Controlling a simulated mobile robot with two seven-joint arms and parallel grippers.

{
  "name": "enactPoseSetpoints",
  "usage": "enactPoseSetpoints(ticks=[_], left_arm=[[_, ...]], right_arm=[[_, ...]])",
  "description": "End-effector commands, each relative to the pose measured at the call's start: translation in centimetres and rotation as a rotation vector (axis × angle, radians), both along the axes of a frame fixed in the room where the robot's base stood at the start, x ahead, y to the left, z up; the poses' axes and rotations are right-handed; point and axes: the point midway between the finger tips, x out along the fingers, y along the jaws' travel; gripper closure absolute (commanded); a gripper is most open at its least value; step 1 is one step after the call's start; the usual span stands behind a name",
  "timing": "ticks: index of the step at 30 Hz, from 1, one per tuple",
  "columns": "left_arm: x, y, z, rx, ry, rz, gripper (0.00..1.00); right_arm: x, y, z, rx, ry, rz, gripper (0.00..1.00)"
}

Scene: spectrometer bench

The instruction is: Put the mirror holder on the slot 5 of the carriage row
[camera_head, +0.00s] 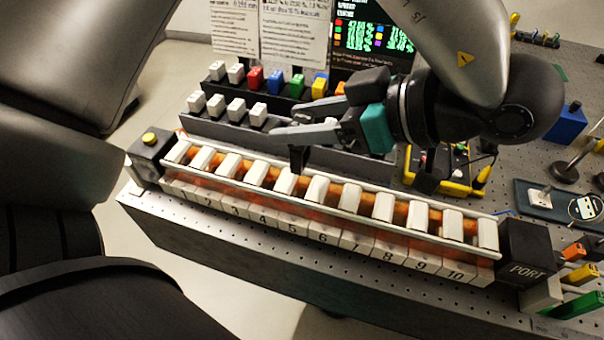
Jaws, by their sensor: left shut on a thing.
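The tile of slot 5 (290,229) is left of the middle, below and in front of the gripper. I cannot tell whether the dark piece touches the row. My right gripper is not in view.
Behind the row stand racks of white and coloured blocks (255,80). A black PORT box (527,257) ends the row at the right; a dark box with a yellow button (149,146) ends it at the left. A yellow-edged meter (455,172) lies behind the row.

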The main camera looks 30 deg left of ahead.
Motion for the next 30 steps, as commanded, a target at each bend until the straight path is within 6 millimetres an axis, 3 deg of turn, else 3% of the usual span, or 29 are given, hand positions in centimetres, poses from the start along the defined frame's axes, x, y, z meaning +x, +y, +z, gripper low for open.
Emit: enactPoseSetpoints(ticks=[1,4,11,18,30], left_arm=[[0.0,0.0,-1.6,0.0,0.004,0.0,1.0],[0.0,0.0,-3.4,0.0,0.002,0.0,1.0],[0.0,0.0,-5.0,0.0,-0.001,0.0,1.0],[0.0,0.0,-8.2,0.0,0.002,0.0,1.0],[0.0,0.0,-8.8,0.0,-0.002,-0.001,1.0]], right_arm=[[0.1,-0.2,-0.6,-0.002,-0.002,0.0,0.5],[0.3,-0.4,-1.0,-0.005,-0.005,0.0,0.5],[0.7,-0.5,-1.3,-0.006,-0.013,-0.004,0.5],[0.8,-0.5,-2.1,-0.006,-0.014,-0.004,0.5],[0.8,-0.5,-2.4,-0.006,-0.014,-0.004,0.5]])
